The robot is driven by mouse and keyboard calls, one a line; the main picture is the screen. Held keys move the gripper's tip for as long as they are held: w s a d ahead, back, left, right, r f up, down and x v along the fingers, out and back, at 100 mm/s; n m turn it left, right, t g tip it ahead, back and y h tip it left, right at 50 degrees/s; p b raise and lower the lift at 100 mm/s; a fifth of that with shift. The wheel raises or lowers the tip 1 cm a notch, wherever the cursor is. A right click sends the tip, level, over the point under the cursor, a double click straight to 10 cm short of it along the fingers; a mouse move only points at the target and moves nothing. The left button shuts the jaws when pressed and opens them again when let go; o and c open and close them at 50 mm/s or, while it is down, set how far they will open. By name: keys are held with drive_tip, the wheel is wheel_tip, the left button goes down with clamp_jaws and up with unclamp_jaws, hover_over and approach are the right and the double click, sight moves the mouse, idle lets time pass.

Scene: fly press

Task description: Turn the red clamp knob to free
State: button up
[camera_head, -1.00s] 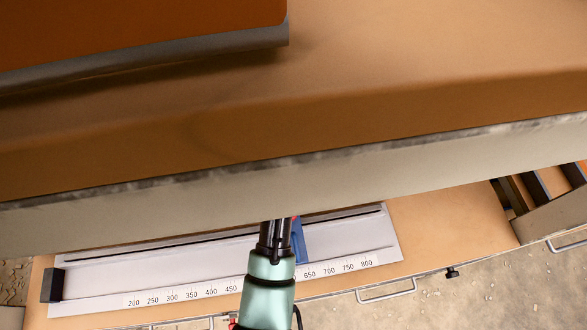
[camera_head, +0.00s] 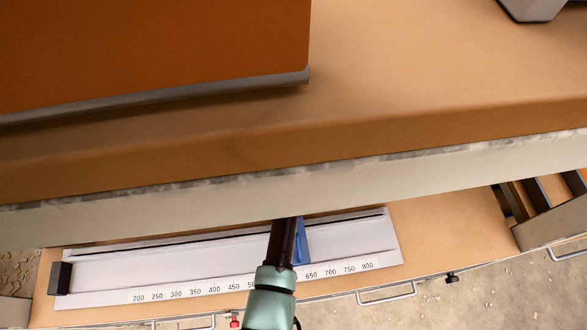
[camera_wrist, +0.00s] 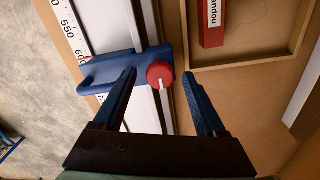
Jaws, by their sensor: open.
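The red clamp knob (camera_wrist: 160,75) is round, with a white line on its rim pointing toward the bottom of the wrist view. It sits on a blue slider (camera_wrist: 115,70) that crosses a white rail with a number scale. My gripper (camera_wrist: 161,78) is open, its two blue-black fingers on either side of the knob in the picture, with gaps on both sides. I cannot tell how far above it they are. In the head view the blue slider (camera_head: 301,240) shows beside my dark gripper near 600 on the scale; the knob is hidden there.
The white scale rail (camera_head: 180,268) lies on a tan bench. A shallow wooden tray (camera_wrist: 250,62) holding a red labelled block (camera_wrist: 211,28) lies right of the slider in the wrist view. A large beige-edged beam (camera_head: 300,180) hangs across the head view over my gripper.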

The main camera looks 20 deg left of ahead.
clamp_jaws()
idle(0.4)
drive_tip(key=shift+n, duration=0.4)
drive_tip(key=n+p, duration=0.1)
drive_tip(key=n, duration=0.2)
drive_tip(key=shift+n, duration=0.4)
drive_tip(key=n, duration=0.4)
drive_tip(key=shift+p, duration=0.4)
drive_tip(key=n, duration=0.9)
drive_tip(key=shift+p, duration=0.4)
drive_tip(key=shift+n, duration=0.3)
